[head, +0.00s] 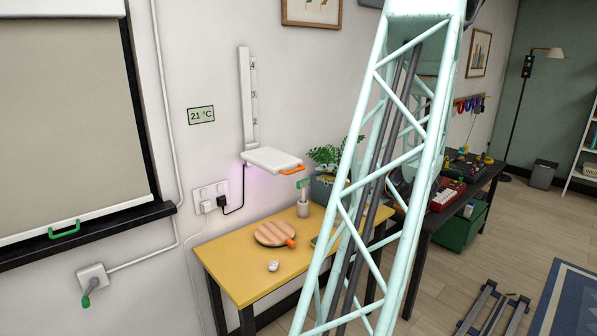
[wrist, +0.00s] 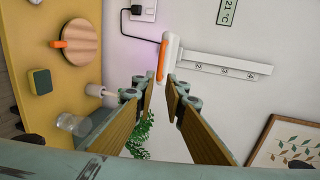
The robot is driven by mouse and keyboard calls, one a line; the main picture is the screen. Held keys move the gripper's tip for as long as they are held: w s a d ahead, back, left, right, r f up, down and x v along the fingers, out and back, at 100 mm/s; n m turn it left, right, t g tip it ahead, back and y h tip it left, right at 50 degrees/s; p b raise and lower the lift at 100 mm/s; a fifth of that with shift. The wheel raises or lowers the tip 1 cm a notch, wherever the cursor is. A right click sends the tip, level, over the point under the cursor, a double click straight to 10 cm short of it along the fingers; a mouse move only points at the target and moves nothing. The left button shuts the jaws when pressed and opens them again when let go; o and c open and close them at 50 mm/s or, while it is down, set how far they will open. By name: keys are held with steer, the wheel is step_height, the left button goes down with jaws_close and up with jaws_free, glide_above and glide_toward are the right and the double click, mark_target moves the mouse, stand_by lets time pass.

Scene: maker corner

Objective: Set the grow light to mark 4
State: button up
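The grow light (head: 270,158) is a white flat panel with an orange front handle (head: 291,169). It sits low on a white vertical wall rail (head: 248,100), below the marks 2, 3 and 4, with mark 4 near the top. A purple glow shows on the wall under it. In the wrist view, turned sideways, the panel (wrist: 170,52) and its orange handle (wrist: 160,60) lie just ahead of my gripper (wrist: 160,82). My gripper is open, its two fingers apart and nothing held between them. In the head view my gripper is hidden behind my lattice arm.
Below the light is a yellow table (head: 229,262) with a round wooden board (head: 273,233), a white cup (head: 303,209) and a crumpled white ball (head: 272,266). A leafy plant (head: 327,153) stands right of the light. A black cord (head: 237,209) runs from the socket to the light.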

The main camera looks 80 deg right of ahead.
mark_target(300, 170)
steer(key=shift+w, duration=0.1)
steer(key=shift+x, duration=6.8)
steer(key=shift+c, duration=0.5)
jaws_close()
